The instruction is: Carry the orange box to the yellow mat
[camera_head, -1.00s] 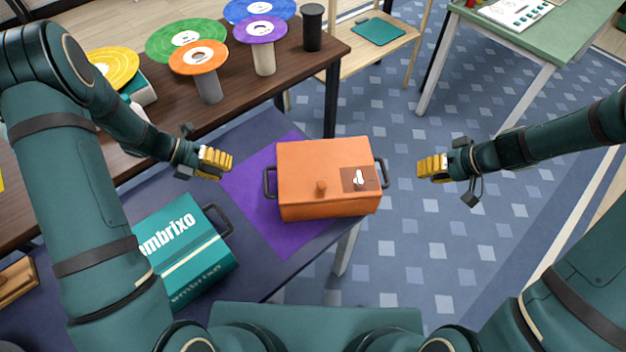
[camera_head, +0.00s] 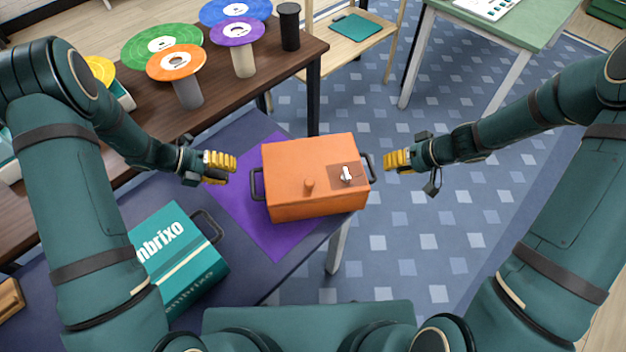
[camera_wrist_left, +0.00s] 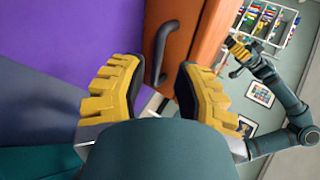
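The orange box (camera_head: 312,185) sits on a purple mat (camera_head: 275,240) on the dark blue table (camera_head: 255,270). It has a dark handle on each side, the left one (camera_head: 257,184) and the right one (camera_head: 369,168). My left gripper (camera_head: 228,166) is just left of the box. In the left wrist view its fingers stand apart, with the left handle (camera_wrist_left: 165,52) just beyond and between the tips. My right gripper (camera_head: 390,161) is close to the right handle, apparently not touching; its finger gap is unclear. No yellow mat is in view now.
A teal box (camera_head: 180,255) with a handle stands to the left on the same table. Behind, a brown table (camera_head: 215,110) carries several coloured discs on stands and a black cylinder (camera_head: 289,27). Patterned floor (camera_head: 400,250) lies clear to the right.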

